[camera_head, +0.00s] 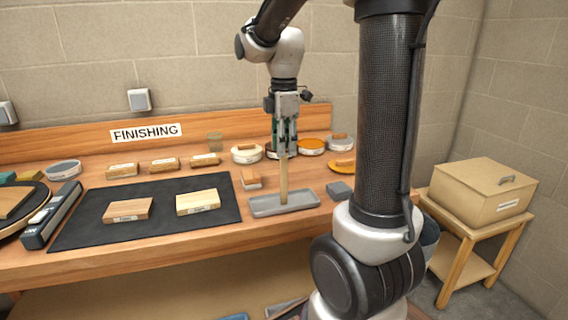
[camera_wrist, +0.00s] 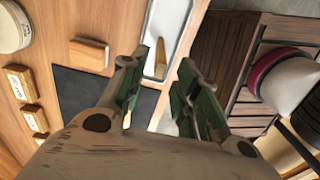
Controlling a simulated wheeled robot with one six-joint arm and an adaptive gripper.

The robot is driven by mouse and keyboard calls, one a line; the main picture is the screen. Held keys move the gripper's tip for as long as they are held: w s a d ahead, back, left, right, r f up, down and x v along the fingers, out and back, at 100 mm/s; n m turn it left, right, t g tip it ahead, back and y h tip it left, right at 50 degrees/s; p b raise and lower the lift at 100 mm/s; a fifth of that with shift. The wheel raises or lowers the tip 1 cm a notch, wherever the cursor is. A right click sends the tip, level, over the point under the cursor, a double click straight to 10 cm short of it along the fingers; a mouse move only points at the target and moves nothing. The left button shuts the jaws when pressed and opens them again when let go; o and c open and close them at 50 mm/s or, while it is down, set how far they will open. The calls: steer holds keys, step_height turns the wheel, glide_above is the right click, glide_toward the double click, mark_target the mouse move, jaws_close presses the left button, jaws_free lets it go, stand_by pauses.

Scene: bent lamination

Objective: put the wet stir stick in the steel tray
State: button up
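The wooden stir stick (camera_head: 284,180) is upright below my gripper (camera_head: 284,150) in the head view. Its lower end is at the grey steel tray (camera_head: 262,210), over the tray's floor. In the wrist view the stick (camera_wrist: 160,60) shows against the pale tray (camera_wrist: 178,14), between my fingertips. My gripper (camera_wrist: 165,62) points down above the tray. Its fingers are apart, with a visible gap on both sides of the stick. The stick's upper end is hidden among the fingers in the head view. I cannot tell whether the stick is wet.
A black mat (camera_head: 160,222) with two wooden blocks lies left of the tray. A wooden-topped block (camera_head: 250,179) stands close behind it, and a grey block (camera_head: 340,190) to its right. Several round tins line the back. A cardboard box (camera_head: 480,190) sits on a side stand.

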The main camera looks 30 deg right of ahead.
step_height(320, 180, up, 3)
steer(key=shift+r, duration=0.2)
steer(key=s+a+m+t, duration=0.3)
steer(key=s+m+t, duration=0.1)
steer(key=s+m, duration=1)
steer(key=s, duration=0.3)
steer(key=shift+f+m, duration=0.4)
